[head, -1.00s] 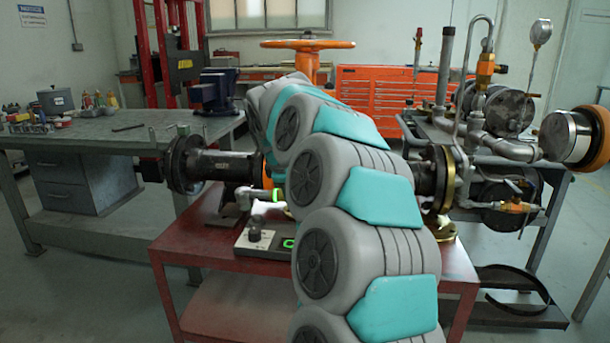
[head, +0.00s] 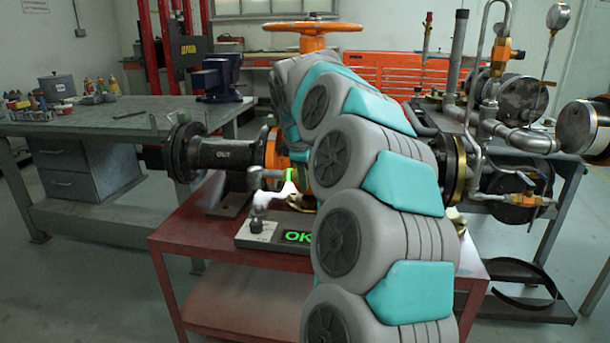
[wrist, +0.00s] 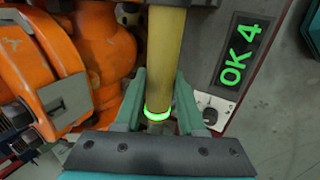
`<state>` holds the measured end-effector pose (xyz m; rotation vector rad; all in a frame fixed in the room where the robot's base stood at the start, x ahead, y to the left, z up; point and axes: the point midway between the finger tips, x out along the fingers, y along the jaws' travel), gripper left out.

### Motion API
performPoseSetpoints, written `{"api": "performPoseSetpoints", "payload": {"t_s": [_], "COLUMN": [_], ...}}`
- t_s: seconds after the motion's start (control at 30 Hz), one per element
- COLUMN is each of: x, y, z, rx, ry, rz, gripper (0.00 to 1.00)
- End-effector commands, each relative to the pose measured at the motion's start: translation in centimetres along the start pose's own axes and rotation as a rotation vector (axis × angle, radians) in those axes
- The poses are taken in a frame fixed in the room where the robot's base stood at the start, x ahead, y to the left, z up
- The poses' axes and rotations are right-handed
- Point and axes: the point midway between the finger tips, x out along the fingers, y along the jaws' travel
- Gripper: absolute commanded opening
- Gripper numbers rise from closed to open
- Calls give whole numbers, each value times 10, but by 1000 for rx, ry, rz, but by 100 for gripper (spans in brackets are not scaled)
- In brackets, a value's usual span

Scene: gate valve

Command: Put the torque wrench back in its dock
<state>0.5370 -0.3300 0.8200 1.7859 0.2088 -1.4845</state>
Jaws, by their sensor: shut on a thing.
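The torque wrench (wrist: 166,45) shows in the wrist view as a yellow shaft with a glowing green ring. My gripper (wrist: 158,95) is shut on it, one finger on each side. In the head view, the green ring (head: 292,175) shows beside the arm, above the red table; most of the wrench and my gripper are hidden behind the arm. A flat unit with a knob (head: 257,226) and a lit display (head: 298,237) lies on the table below the wrench. The display reads "OK 4" in the wrist view (wrist: 238,52). I cannot tell which part is the dock.
The gate valve's orange handwheel (head: 312,28) and dark pipe flange (head: 187,152) stand behind the arm. The red table (head: 190,235) carries the valve. A grey workbench (head: 90,125) stands at left, and pipework with gauges (head: 500,100) at right.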

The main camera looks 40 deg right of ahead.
Motion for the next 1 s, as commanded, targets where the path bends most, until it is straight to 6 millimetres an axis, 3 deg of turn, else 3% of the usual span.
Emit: {"api": "performPoseSetpoints", "payload": {"t_s": [1.0], "x": [55], "y": [-27], "z": [1], "rx": [2], "ry": [0], "rz": [4], "gripper": [0]}}
